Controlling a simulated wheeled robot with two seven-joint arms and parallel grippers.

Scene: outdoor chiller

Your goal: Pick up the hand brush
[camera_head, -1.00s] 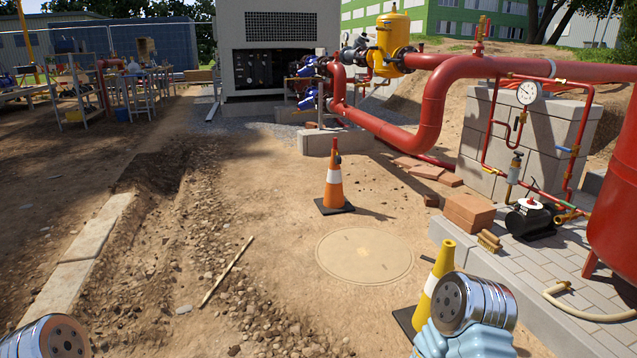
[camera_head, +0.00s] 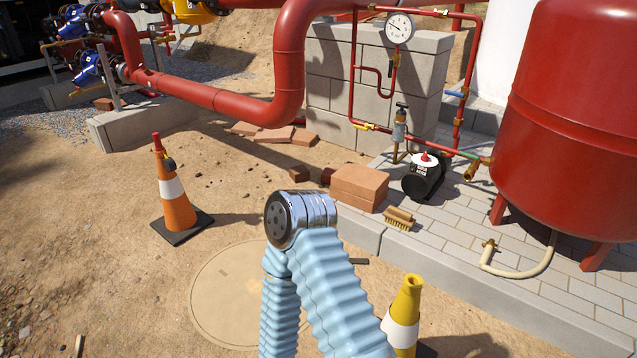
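The hand brush (camera_head: 398,219) is a small brown brush with pale bristles. It lies on the grey paving near the paving's front edge, just right of the stacked orange-brown bricks (camera_head: 359,188). My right arm shows at the lower middle with light blue ribbed sleeves and a chrome joint, left of the brush and apart from it in the picture. No fingers of my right gripper show. My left arm and gripper are out of the picture.
A black pump (camera_head: 424,178) stands behind the brush. A large red tank (camera_head: 575,120) and a cream hose (camera_head: 515,272) are to the right. A yellow-and-white cone (camera_head: 405,315) stands in front of the paving. An orange cone (camera_head: 175,190) stands left, with bare dirt around it.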

